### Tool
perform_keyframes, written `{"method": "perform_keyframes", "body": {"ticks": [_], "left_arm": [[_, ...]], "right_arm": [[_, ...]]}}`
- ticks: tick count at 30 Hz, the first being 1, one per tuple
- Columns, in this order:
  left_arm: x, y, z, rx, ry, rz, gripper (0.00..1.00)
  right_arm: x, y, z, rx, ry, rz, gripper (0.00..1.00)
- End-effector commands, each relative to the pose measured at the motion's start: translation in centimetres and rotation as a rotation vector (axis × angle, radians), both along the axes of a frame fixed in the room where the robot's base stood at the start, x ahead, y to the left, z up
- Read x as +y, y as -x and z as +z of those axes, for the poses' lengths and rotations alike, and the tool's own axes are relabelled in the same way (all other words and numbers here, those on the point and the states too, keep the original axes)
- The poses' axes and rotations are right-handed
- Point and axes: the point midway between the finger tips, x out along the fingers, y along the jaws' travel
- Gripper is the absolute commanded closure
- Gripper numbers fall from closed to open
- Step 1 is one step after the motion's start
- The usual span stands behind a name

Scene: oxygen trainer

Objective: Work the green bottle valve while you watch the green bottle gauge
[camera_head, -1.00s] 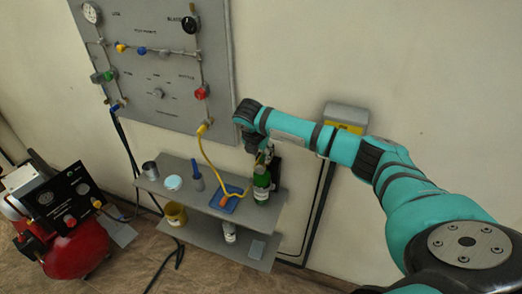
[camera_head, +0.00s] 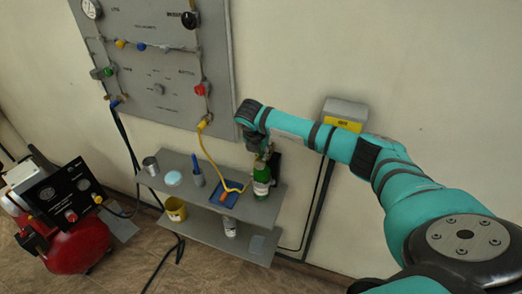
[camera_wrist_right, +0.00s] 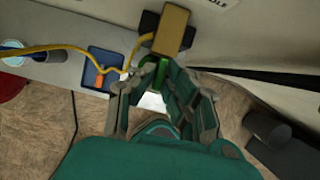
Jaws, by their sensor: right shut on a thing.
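The green bottle (camera_head: 262,181), with a white label, stands upright at the right end of the grey shelf. My right gripper (camera_head: 261,157) reaches down over its top from the wall side. In the right wrist view, my right gripper (camera_wrist_right: 148,79) is shut on a green part, the green bottle valve (camera_wrist_right: 159,71). A brass-coloured block (camera_wrist_right: 172,29) sits just beyond the fingertips, with a yellow hose running towards it. I cannot make out the green bottle gauge or its reading in either view. My left gripper is not in view.
A blue tray (camera_head: 216,190), a blue-capped holder (camera_head: 197,177) and a tin (camera_head: 151,166) stand on the shelf (camera_head: 182,186). A red compressor (camera_head: 80,243) stands at left.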

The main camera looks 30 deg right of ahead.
Motion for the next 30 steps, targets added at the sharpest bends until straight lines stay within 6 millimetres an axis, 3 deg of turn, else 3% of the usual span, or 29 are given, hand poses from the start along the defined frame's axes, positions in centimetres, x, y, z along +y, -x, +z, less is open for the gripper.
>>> {"method": "perform_keyframes", "body": {"ticks": [8,21,30], "left_arm": [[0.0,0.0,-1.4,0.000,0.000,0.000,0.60],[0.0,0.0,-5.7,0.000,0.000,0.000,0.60],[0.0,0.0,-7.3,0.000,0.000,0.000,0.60]], "right_arm": [[-0.2,0.0,-0.3,-0.003,0.000,0.079,1.00],[-0.3,0.1,-0.3,-0.004,0.000,0.379,1.00],[-0.3,0.2,0.0,-0.005,0.000,0.514,1.00]]}}
